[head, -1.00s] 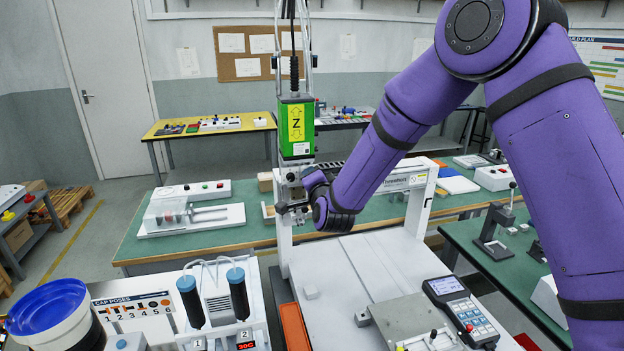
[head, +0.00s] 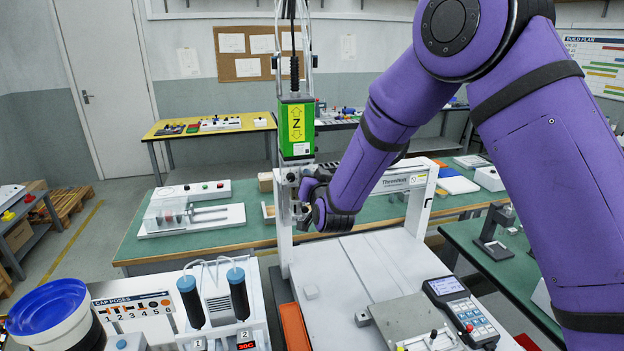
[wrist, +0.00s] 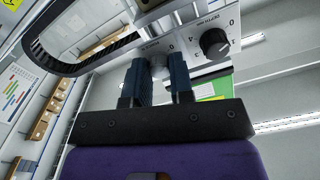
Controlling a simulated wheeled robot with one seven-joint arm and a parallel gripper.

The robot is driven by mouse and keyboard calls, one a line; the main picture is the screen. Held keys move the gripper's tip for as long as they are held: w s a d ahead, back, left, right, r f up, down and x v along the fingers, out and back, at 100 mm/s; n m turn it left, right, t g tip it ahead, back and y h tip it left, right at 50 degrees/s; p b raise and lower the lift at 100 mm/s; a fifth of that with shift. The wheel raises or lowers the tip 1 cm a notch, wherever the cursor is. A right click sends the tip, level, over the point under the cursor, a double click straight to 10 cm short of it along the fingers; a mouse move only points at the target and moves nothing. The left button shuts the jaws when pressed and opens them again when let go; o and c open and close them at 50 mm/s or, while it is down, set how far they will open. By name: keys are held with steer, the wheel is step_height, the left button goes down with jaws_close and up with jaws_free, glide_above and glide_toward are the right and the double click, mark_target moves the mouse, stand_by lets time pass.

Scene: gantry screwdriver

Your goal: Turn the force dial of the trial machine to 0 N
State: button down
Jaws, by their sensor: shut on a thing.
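In the wrist view, the two dark blue fingers of my gripper (wrist: 160,74) point up at a light panel (wrist: 192,66) and are closed around a grey knob, the force dial (wrist: 158,61). Its small label is hard to read, and a 0 shows to its right. The fingers hide most of the dial, so I cannot read its setting. A black depth dial (wrist: 215,42) marked "DEPTH MM" sits to the right, apart from my gripper. In the head view my gripper (head: 301,212) is at the gantry below the green Z unit (head: 296,128); the force dial is hidden there.
A white gantry frame (head: 421,205) spans a pale bed (head: 350,262). A handheld keypad (head: 462,310) and a metal plate (head: 412,318) lie at its front. An orange tray (head: 294,327) runs along the left edge. Dark cable chain (wrist: 50,62) arcs beside the fingers in the wrist view.

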steer(key=shift+f+n, duration=0.1)
steer(key=shift+n, duration=0.4)
steer(key=c, duration=1)
jaws_free()
steer(key=shift+s, duration=0.1)
steer(key=v, duration=1)
steer(key=shift+s, duration=0.3)
steer(key=shift+d, duration=0.15)
